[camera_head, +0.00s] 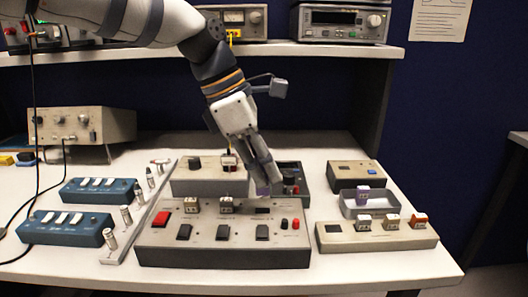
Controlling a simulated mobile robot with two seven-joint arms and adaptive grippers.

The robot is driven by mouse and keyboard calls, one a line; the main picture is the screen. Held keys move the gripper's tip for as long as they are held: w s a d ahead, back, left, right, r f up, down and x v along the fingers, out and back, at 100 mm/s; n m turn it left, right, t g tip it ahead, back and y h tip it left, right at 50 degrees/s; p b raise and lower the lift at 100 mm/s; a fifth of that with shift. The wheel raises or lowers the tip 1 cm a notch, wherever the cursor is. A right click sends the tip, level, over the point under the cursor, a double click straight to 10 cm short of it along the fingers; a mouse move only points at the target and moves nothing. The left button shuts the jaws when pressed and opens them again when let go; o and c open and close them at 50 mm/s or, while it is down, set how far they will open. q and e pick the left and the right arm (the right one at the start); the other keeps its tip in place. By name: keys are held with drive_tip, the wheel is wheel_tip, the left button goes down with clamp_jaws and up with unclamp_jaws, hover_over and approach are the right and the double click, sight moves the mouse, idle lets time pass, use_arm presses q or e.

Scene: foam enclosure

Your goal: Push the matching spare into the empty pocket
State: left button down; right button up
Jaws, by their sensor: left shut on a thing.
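My left gripper (268,182) comes down from the upper left over the back right part of the grey control panel (225,254). It is shut on a small purple piece (262,190), mostly hidden by the fingers. Just in front of it is a dark rectangular pocket (263,210) in the panel's top. I cannot tell whether the purple piece touches the panel. My right gripper is not in view.
A beige block (376,242) at right bears two pale modules and an orange one (418,220). Behind it, a grey tray (348,207) holds a purple module (363,193). A dark box with a knob (290,178) stands close to the gripper. Blue switch boxes (65,236) lie left.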

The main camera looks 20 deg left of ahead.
sight(264, 195)
use_arm(q)
drive_tip(key=shift+f, duration=1.2)
drive_tip(key=shift+f, duration=1.25)
idle(0.5)
drive_tip(key=shift+f, duration=0.3)
drive_tip(key=c, duration=1.6)
unclamp_jaws()
drive_tip(key=shift+f, duration=0.1)
drive_tip(key=v, duration=1.2)
